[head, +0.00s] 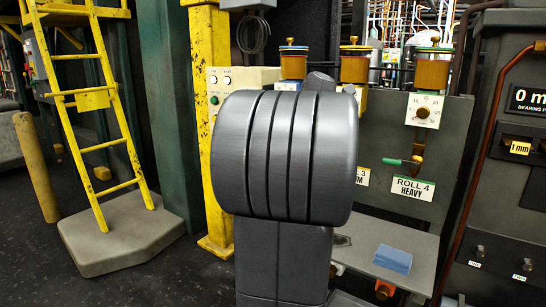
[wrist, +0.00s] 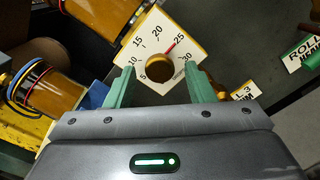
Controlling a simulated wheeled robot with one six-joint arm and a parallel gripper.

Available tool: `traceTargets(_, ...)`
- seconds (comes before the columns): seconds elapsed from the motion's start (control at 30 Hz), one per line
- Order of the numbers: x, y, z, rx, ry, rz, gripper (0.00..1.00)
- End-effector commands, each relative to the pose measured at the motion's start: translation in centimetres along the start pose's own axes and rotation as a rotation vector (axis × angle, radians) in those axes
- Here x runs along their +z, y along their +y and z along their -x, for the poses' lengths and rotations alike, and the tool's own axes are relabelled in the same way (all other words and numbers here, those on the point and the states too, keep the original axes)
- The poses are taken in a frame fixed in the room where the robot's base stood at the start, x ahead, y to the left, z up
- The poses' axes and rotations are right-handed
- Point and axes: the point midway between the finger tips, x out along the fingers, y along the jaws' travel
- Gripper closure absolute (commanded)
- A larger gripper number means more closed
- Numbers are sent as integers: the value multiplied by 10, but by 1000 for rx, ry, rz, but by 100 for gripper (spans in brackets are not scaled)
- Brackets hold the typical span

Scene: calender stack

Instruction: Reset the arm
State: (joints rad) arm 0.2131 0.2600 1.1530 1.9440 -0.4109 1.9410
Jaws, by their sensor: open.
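My gripper (wrist: 158,88) shows in the wrist view with its two green fingers apart and nothing held between them. A white dial plate (wrist: 150,40) with numbers and a red pointer near 25 lies beyond the fingertips. A gold knob sits at the dial's middle. I cannot tell whether the fingers touch the plate. In the head view my dark grey arm fills the middle, and the gripper is hidden behind it.
A panel carries amber cups (head: 432,72), a dial (head: 424,110), a green-handled valve (head: 404,161) and a Roll 4 Heavy label (head: 412,188). A blue pad (head: 393,259) lies on the grey shelf (head: 360,238). A yellow ladder (head: 100,120) stands left.

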Motion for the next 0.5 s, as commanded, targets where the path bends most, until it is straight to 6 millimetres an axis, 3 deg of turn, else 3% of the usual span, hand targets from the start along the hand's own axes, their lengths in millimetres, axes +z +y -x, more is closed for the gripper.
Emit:
traceTargets(0.27,0,0,4,0,0,-6,51)
traceTargets(0.5,0,1,34,2,1,-12,51)
